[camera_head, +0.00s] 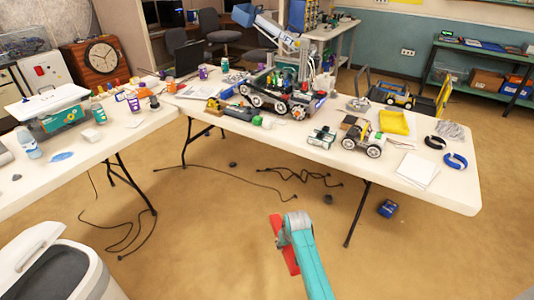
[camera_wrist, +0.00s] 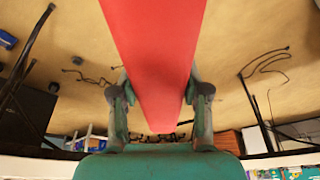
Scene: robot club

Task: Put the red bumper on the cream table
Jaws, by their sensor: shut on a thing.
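The red bumper (camera_head: 281,243) is a long flat bar in my gripper (camera_head: 287,232), held above the open floor in front of the tables. In the wrist view the red bumper (camera_wrist: 155,55) runs between the two fingers of my gripper (camera_wrist: 160,92), which are shut on its sides. Its far end is out of that view. Two pale cream-white tables show in the head view: a long one (camera_head: 445,192) behind and right of the gripper, and another (camera_head: 100,148) at the left. The bumper is apart from both.
The right table carries robot cars (camera_head: 362,135), a yellow tray (camera_head: 394,122), white paper (camera_head: 417,170) and blue and black rings. Its front right corner looks clear. Black cables (camera_head: 300,175) and a blue box (camera_head: 388,208) lie on the floor. A white bin (camera_head: 50,262) stands lower left.

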